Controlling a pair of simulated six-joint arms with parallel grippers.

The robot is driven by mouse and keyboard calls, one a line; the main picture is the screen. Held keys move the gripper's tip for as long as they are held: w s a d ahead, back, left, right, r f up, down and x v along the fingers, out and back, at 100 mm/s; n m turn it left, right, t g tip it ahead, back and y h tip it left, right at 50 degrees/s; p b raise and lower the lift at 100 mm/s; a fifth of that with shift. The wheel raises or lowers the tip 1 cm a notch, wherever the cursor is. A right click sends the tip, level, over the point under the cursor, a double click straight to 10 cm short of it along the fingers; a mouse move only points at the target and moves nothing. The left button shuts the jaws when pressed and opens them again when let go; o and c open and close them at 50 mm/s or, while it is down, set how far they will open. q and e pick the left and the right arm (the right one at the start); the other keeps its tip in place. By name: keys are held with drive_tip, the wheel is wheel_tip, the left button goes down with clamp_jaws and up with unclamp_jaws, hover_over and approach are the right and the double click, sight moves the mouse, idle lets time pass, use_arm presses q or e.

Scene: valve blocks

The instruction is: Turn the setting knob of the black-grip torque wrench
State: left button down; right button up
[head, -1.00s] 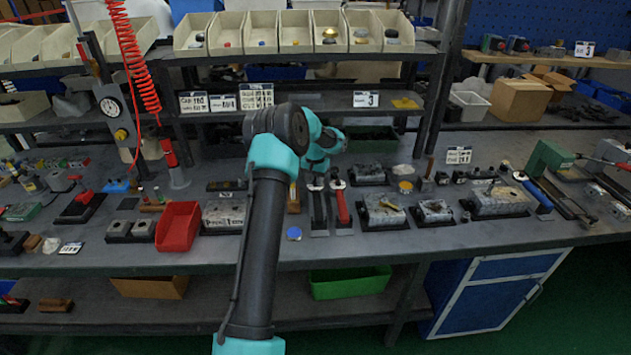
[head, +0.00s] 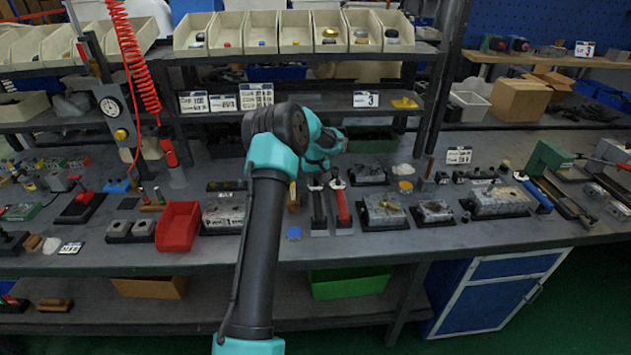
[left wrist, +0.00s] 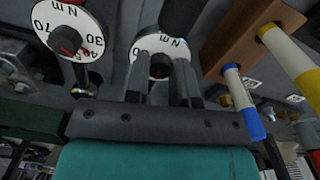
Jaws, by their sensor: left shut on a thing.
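The black-grip torque wrench (head: 318,208) stands on the bench beside the red-grip wrench (head: 342,207) in the head view. In the left wrist view the black grip (left wrist: 183,14) is at the top, with its white "N m" dial (left wrist: 168,47) below. My left gripper (left wrist: 164,80) has one finger on each side of the setting knob (left wrist: 160,69) at this dial and is shut on it. The fingers hide part of the dial. In the head view my left gripper (head: 322,165) is small and partly hidden by its wrist. My right gripper is not in view.
The red-grip wrench's dial (left wrist: 68,34) is close on the left in the wrist view. A wooden block (left wrist: 243,38) with a blue-and-white marker (left wrist: 243,100) is close on the right. A red bin (head: 178,227) and metal blocks (head: 382,210) stand along the bench.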

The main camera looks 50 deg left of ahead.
sight(315, 183)
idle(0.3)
use_arm(q)
drive_tip(key=c, duration=1.2)
unclamp_jaws()
drive_tip(key=shift+r, duration=0.1)
wheel_tip(315, 183, up, 17)
drive_tip(key=shift+s+r, duration=0.15)
